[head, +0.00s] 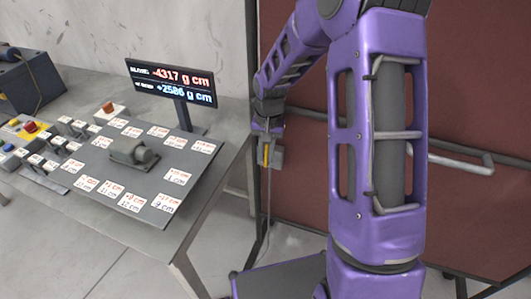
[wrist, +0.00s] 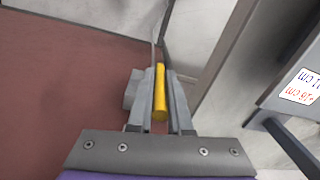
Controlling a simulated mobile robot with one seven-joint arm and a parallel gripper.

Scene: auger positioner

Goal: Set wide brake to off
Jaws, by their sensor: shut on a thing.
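My gripper (wrist: 160,78) is shut on a yellow cylindrical grip (wrist: 160,100), which lies between its two grey fingers. The yellow grip also shows in the head view (head: 266,155), below my wrist and to the right of the table. A grey block (head: 277,155) sits right beside it, and a thin grey rod or cable runs down below. No label marks this part, so I cannot tell whether it is the wide brake. A black display (head: 171,83) shows -4317 g cm in red and a blue-white reading of about +2586 g cm.
The grey table (head: 215,185) carries a dark plate (head: 150,180) with several white number cards and a grey device (head: 133,151). Several switches and a red button (head: 30,127) stand at the left. A dark red panel (head: 480,100) stands behind my arm, with a grey bar on it.

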